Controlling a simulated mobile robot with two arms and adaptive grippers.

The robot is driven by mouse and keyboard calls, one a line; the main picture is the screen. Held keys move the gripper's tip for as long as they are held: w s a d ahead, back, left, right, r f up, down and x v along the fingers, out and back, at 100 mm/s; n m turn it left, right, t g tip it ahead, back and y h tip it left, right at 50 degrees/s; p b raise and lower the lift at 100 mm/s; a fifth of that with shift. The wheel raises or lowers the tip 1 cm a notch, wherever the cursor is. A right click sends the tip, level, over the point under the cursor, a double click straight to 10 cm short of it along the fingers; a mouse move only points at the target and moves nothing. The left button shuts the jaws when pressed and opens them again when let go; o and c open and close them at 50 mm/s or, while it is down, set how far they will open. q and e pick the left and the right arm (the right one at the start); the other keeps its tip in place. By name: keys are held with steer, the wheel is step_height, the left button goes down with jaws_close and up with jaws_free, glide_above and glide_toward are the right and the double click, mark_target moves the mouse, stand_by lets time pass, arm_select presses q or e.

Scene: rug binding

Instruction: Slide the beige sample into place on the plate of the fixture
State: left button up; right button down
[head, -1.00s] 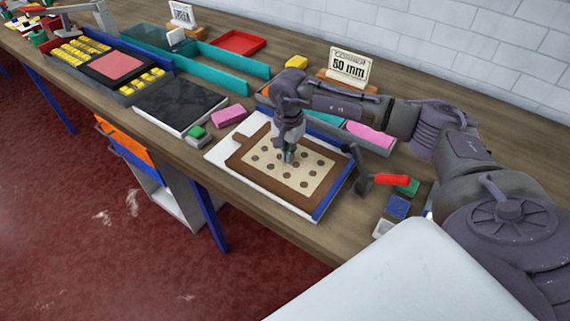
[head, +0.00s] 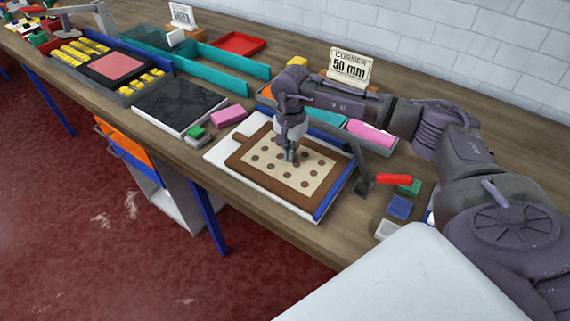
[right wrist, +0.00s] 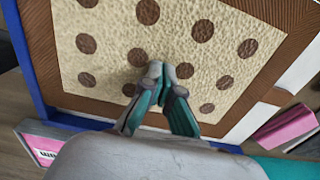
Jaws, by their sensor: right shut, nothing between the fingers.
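The beige sample (head: 318,174) with brown dots and a brown border (head: 250,148) lies flat on the white plate (head: 222,160) of the fixture. A blue strip (head: 333,195) runs along the plate's right edge, with the sample's border close to it. In the right wrist view the sample (right wrist: 178,75) fills most of the picture, and the blue strip (right wrist: 26,60) lies along its left and lower sides. My right gripper (head: 291,158) is shut and empty, its fingertips (right wrist: 156,72) at the sample's surface; whether they press on it is unclear. My left gripper is out of view.
A lever with a red handle (head: 393,179) stands right of the plate. Green, blue and white blocks lie near it. A bin with a pink piece (head: 370,133) and a "50 mm" sign (head: 350,67) are behind. A black slab (head: 180,104) lies to the left.

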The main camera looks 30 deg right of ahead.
mark_target(300, 147)
steer(key=shift+f, duration=0.1)
steer(key=shift+d+b, duration=0.3)
steer(key=shift+d, duration=0.1)
steer(key=shift+w+d+b, duration=0.3)
steer(key=shift+d, duration=0.35)
steer(key=shift+w+d+b, duration=0.25)
steer(key=shift+d+b, duration=0.05)
steer(key=shift+d, duration=0.3)
steer(key=shift+w+d, duration=0.1)
steer(key=shift+d, duration=0.1)
steer(key=shift+w+d+b, duration=0.1)
steer(key=shift+d+b, duration=0.05)
steer(key=shift+b, duration=0.15)
steer(key=shift+w+d, duration=0.15)
steer(key=shift+d, duration=0.2)
